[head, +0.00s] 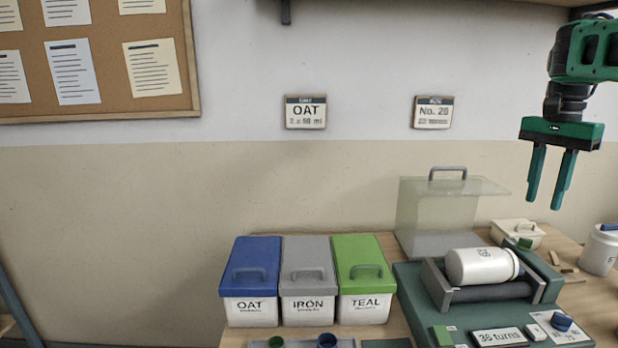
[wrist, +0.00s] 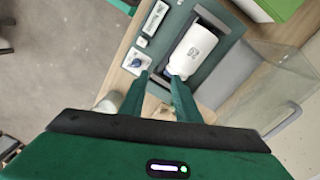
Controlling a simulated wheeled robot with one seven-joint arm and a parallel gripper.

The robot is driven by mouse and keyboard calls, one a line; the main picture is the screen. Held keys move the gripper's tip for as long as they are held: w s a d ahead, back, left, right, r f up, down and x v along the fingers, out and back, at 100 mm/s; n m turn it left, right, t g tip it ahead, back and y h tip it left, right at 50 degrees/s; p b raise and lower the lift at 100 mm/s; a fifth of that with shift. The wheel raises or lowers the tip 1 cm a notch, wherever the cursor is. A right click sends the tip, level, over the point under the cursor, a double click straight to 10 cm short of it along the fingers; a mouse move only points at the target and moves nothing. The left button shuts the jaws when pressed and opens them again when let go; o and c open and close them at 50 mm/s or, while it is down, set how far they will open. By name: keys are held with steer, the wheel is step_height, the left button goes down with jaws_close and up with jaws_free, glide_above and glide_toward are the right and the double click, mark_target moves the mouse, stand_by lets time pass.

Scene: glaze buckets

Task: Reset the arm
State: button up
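My gripper (head: 546,180) is green and hangs in the air at the upper right of the head view, above and apart from the bench. Its two fingers point down with a gap between them, and nothing is between them. In the wrist view the gripper (wrist: 160,82) shows its two fingers spread, with the bench far below.
Lidded OAT (head: 251,308), IRON (head: 307,310) and TEAL (head: 363,310) buckets stand in a row. A white jar (head: 480,266) lies on the roller machine (head: 415,290). A clear guard (head: 425,215) stands behind it. Another white jar (head: 600,252) stands at the right.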

steer(key=s+a+f+n, duration=0.3)
steer(key=s+f, duration=0.6)
steer(key=s, duration=0.4)
steer(key=s+a+f+n, duration=0.3)
steer(key=s+f, duration=0.7)
steer(key=s, duration=0.4)
steer(key=shift+s+a+f+n+t, duration=0.2)
steer(key=shift+a+n+t, duration=0.1)
steer(key=shift+a, duration=0.45)
steer(key=shift+w+f, duration=0.25)
steer(key=shift+w, duration=0.4)
